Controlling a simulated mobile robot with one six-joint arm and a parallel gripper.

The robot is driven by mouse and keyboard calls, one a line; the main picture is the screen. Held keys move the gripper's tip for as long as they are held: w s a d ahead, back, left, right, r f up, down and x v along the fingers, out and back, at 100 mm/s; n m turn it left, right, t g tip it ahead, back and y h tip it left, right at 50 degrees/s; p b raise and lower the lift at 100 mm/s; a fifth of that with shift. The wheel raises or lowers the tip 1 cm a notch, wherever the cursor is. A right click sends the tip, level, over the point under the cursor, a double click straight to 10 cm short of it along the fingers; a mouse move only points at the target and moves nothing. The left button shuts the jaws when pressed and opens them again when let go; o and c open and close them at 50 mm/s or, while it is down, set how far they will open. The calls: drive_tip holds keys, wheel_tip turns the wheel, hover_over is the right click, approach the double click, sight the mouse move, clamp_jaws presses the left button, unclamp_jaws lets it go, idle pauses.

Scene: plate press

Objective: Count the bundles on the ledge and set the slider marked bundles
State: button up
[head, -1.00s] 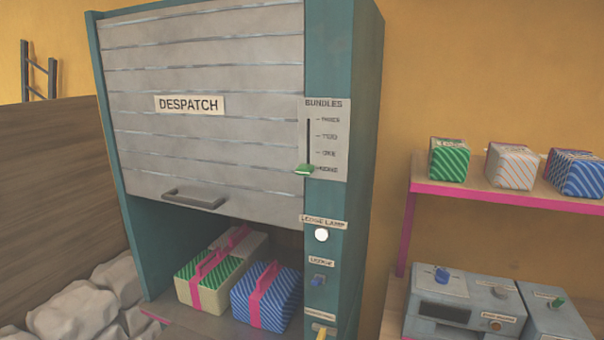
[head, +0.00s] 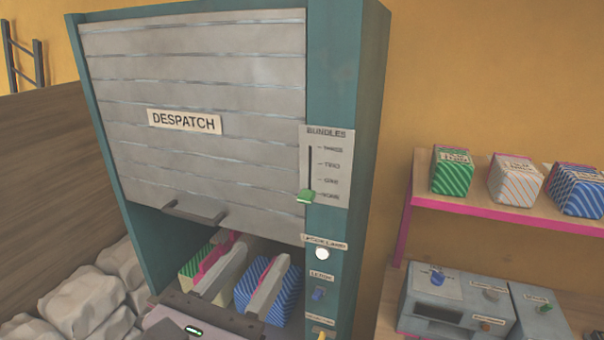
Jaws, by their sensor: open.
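The slider marked bundles has a green knob (head: 306,197) at the bottom of its slot, by the lowest mark, which reads NONE. Its plate (head: 327,165) also has marks for one, two and three. On the ledge under the half-raised despatch shutter (head: 200,75) are a green-striped bundle (head: 187,269) and a blue-striped bundle (head: 294,290), with pink straps. A third, pale bundle stood behind them earlier; it is now mostly hidden. My gripper (head: 261,257) is open and empty in front of the bundles, its fingers covering parts of them, below and left of the knob.
The shutter handle (head: 194,212) juts out above the bundles. At right, a pink-edged shelf (head: 500,211) holds several wrapped packs above grey control boxes (head: 457,309). Pale sacks (head: 85,303) lie at left.

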sight(304, 199)
drive_tip(key=b+x, duration=0.3)
drive_tip(key=x, duration=1.3)
drive_tip(key=shift+w+d+f, duration=0.15)
drive_tip(key=shift+w+d, duration=0.1)
drive_tip(key=shift+w, duration=0.05)
clamp_jaws()
idle(0.4)
